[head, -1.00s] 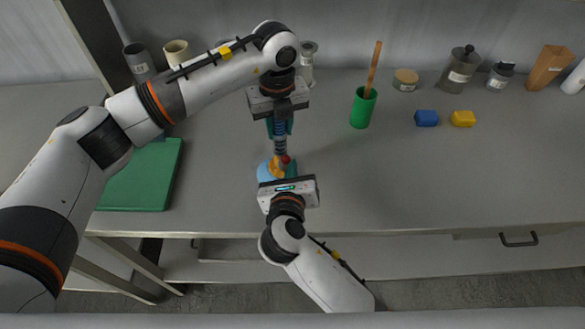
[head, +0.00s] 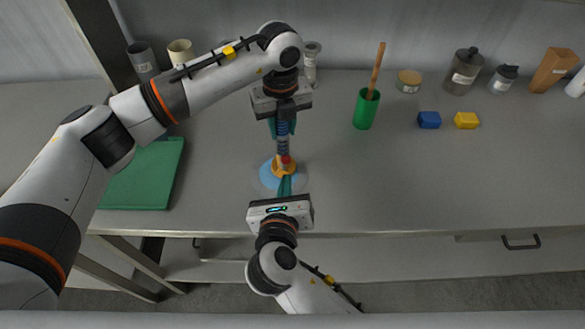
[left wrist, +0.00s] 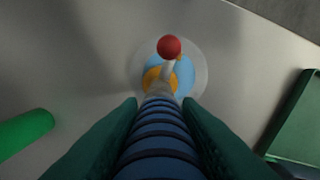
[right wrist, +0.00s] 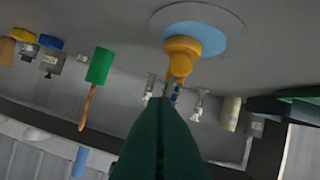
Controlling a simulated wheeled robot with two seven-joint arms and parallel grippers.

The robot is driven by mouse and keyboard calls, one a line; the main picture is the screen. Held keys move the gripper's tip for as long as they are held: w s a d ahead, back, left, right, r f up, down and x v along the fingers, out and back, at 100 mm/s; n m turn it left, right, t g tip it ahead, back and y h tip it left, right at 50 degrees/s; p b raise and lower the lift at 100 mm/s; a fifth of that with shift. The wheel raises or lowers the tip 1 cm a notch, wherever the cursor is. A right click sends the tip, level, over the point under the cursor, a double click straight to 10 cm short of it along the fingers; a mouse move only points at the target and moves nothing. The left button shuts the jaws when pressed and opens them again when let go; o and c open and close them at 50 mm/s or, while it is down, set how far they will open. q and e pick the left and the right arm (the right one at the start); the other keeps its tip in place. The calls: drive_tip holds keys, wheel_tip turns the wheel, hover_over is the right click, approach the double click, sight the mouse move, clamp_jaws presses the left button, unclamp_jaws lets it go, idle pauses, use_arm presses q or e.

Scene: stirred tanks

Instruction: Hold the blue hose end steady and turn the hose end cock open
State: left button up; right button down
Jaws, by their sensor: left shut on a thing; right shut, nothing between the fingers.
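The blue ribbed hose end (head: 282,146) stands upright over the table, and my left gripper (head: 281,128) is shut around it. The left wrist view shows the hose (left wrist: 158,140) between both green fingers. Below it is the yellow-orange cock (head: 284,168), with a red-knobbed lever (head: 286,160); the red knob (left wrist: 169,47) is clear in the left wrist view. The cock sits over a pale blue disc (head: 268,176). My right gripper (head: 285,182) is shut and empty, just in front of the cock. In the right wrist view, its fingertips lie below the yellow cock (right wrist: 183,50); contact cannot be told.
A green cup (head: 365,110) with a wooden-handled tool stands to the right, with blue (head: 429,120) and yellow (head: 467,120) blocks beyond. A green mat (head: 145,175) lies at left. Several jars line the back wall. The front right of the table is clear.

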drive_tip(key=shift+s+a+r, duration=0.1)
drive_tip(key=shift+s+a, duration=0.15)
drive_tip(key=shift+s, duration=0.5)
drive_tip(key=shift+s+a+r, duration=0.1)
drive_tip(key=shift+s+a, duration=0.2)
drive_tip(key=shift+s, duration=0.4)
drive_tip(key=shift+s+a, duration=0.25)
drive_tip(key=shift+s, duration=0.5)
drive_tip(key=c, duration=2.1)
unclamp_jaws()
drive_tip(key=o, duration=0.6)
drive_tip(key=shift+w+f, duration=0.1)
drive_tip(key=shift+w, duration=0.2)
drive_tip(key=shift+o, duration=0.3)
drive_tip(key=w+g+y, duration=0.1)
drive_tip(key=w+a+m+g+y, duration=0.1)
drive_tip(key=w, duration=0.1)
drive_tip(key=w+g, duration=0.1)
drive_tip(key=w, duration=0.1)
drive_tip(key=shift+w+a+f+m+y, duration=0.2)
drive_tip(key=shift+f+m+y, duration=0.1)
drive_tip(key=shift+f+y, duration=0.1)
drive_tip(key=m+g, duration=0.1)
drive_tip(key=g, duration=0.6)
approach(285, 163)
drive_tip(key=x, duration=1.2)
drive_tip(key=shift+w, duration=0.25)
drive_tip(key=shift+c, duration=0.4)
